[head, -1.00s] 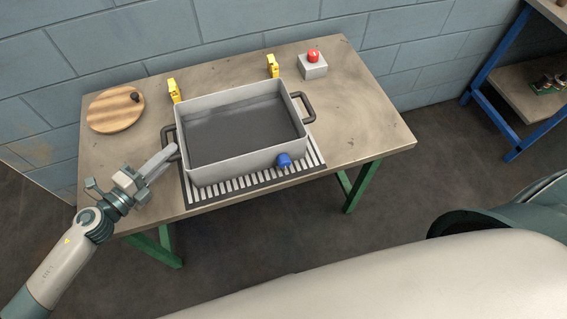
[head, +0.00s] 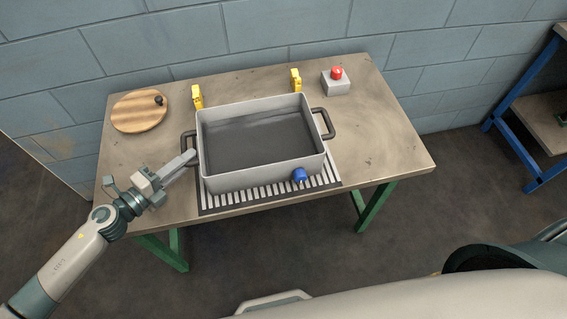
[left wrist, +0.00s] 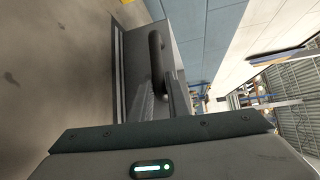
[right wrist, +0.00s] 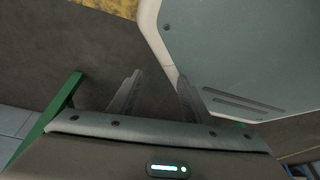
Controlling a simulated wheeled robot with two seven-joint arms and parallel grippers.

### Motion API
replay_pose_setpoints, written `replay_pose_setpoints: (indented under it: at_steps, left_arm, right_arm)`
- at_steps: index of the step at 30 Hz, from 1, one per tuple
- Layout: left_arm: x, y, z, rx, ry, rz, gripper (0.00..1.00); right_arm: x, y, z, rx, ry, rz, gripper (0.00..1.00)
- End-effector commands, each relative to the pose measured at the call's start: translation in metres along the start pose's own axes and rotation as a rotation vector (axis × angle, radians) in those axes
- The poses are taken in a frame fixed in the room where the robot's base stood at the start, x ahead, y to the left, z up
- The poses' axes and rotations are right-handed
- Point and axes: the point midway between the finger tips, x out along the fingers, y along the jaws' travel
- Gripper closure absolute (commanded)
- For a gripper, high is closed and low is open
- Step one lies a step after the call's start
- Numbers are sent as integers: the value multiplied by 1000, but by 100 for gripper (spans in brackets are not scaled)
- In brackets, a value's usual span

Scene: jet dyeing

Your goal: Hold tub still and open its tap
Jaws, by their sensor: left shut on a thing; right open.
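The grey tub (head: 240,181) stands on a slatted drain grate (head: 262,193) on the table. It has a dark handle at each end and a blue tap (head: 299,175) low on its front wall, near the right corner. My left gripper (head: 191,156) is shut on the tub's left handle (head: 186,146); the handle (left wrist: 156,60) also shows between the fingers in the left wrist view. My right gripper (right wrist: 158,95) is open and empty, away from the tub, with dark floor beyond its fingers. It is not visible in the head view.
Two yellow clamps (head: 197,97) (head: 296,80) stand behind the tub. A red button on a grey box (head: 336,86) is at the back right, and a round wooden lid (head: 138,112) at the back left. The table's right part (head: 385,140) is clear.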

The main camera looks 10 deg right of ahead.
Motion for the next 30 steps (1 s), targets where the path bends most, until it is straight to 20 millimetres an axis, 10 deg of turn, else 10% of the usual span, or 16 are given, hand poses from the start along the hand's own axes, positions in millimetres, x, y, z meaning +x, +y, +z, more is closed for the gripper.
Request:
replay_pose_setpoints:
  at_steps: [14,30]
  left_arm:
    - [0,1,0,1,1,1,100]
    - [0,1,0,1,1,1,100]
  right_arm:
    - [-70,-37,-150,604,435,-229,55]
    - [-291,-67,-301,1639,774,-982,55]
